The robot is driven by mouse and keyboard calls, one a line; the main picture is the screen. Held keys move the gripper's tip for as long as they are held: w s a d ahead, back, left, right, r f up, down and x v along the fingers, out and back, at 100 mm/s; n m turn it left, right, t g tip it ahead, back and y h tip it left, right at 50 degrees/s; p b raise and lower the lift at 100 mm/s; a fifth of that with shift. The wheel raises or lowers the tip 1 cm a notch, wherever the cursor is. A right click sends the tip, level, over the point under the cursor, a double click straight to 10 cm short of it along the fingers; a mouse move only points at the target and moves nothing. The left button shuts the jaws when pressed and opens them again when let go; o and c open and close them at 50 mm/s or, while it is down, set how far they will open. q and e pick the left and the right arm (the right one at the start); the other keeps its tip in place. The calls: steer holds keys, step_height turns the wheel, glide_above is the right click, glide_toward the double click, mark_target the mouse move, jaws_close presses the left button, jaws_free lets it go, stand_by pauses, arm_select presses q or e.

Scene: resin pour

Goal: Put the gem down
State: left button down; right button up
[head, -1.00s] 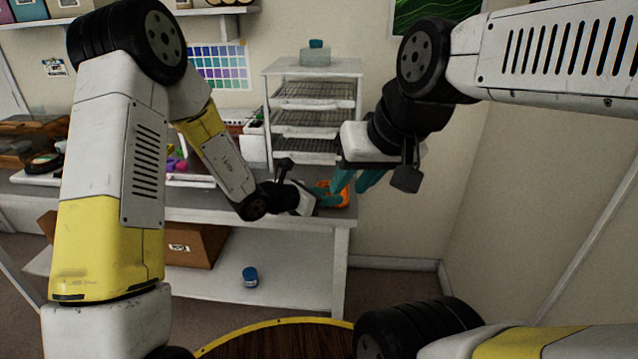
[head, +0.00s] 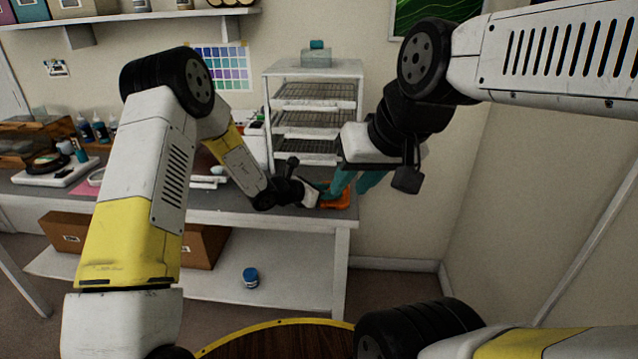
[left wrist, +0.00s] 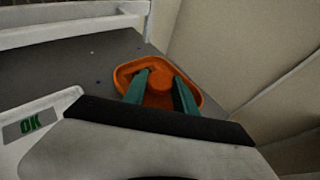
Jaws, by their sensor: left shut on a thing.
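My left gripper (head: 327,191) reaches down at the right end of the bench, at a small orange tray (head: 338,203). In the head view the fingers and tray hide the gem. My right gripper (head: 356,182) hangs in front of the bench end, teal fingers apart, nothing visible between them.
A white drying rack (head: 312,67) with wire shelves stands just behind the tray. A white item marked OK (left wrist: 32,124) lies left of the tray. The bench edge (head: 270,218) is close. A blue-lidded jar (head: 250,278) stands on the lower shelf.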

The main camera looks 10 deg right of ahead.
arm_select(q)
steer(key=shift+f, duration=0.15)
steer(key=c, duration=1)
jaws_free()
steer(key=shift+a+r, duration=0.15)
steer(key=shift+r, duration=0.1)
steer(key=v, duration=1.1)
steer(key=shift+s+a+r, duration=0.1)
steer(key=shift+s+a, duration=0.05)
steer(key=shift+a, duration=0.05)
steer(key=s+a+r+m+g+y, duration=0.1)
steer(key=s+a+r+m+g, duration=0.3)
steer(key=s+r+m, duration=1)
steer(key=s+a+r+m+t+y, duration=0.1)
steer(key=s+a+r+m+y, duration=0.2)
steer(key=s+a, duration=0.4)
steer(key=s+a+r+m+t+y, duration=0.2)
steer(key=s+a+m+y, duration=0.3)
steer(key=a, duration=0.6)
steer(key=shift+s+a+r+m+t+y, duration=0.3)
steer(key=shift+s+a+r+m, duration=0.1)
steer(key=shift+s+m, duration=0.75)
